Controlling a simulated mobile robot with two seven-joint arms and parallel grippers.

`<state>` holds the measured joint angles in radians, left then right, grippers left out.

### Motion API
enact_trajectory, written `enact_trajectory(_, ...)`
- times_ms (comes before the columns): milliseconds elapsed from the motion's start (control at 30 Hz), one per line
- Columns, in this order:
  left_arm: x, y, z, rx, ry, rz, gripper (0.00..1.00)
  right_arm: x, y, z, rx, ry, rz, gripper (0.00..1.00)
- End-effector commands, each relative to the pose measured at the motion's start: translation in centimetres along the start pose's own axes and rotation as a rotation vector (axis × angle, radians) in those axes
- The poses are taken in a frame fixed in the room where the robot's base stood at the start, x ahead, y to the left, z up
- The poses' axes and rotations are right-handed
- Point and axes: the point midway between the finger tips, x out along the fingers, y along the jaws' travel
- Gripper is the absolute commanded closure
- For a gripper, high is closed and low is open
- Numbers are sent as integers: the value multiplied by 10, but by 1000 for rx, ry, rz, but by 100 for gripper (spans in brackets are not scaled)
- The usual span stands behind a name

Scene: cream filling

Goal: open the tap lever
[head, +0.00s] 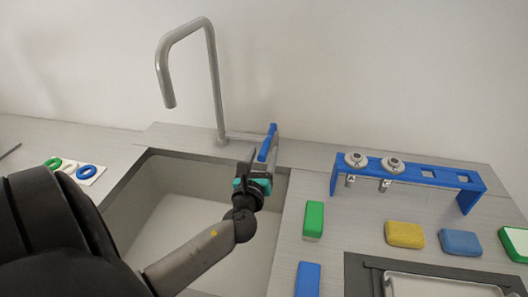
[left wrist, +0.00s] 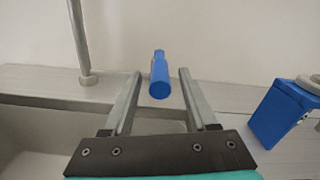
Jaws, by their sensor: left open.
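The tap (head: 212,80) is a tall grey metal spout that stands behind the sink. Its blue lever (head: 268,142) sticks out to the right of the tap's base and points up at a slant. In the left wrist view the blue lever (left wrist: 159,76) is in line with the gap between my fingers, beyond or near the tips. My left gripper (head: 262,165) is open and just in front of the lever; its two fingers also show in the left wrist view (left wrist: 160,75). I cannot tell whether they touch the lever. My right gripper is not in view.
The sink basin (head: 200,210) lies below my left arm. A blue rack (head: 410,175) with two nozzles stands on the right counter. Sponges in green (head: 314,218), yellow (head: 404,235) and blue (head: 460,242) lie in front. Coloured rings (head: 86,172) lie at left.

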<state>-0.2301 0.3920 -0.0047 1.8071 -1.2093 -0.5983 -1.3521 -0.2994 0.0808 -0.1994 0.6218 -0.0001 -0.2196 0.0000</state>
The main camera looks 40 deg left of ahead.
Motion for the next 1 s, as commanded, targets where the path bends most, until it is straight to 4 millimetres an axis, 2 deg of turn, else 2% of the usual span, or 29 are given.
enact_trajectory(200, 15, 0, 0, 1, 0, -1, 41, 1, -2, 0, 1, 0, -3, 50)
enact_trajectory(500, 16, 0, 0, 0, 1, -1, 41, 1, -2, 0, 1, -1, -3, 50)
enact_trajectory(1000, 16, 0, 0, 0, 1, -1, 96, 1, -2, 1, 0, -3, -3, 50)
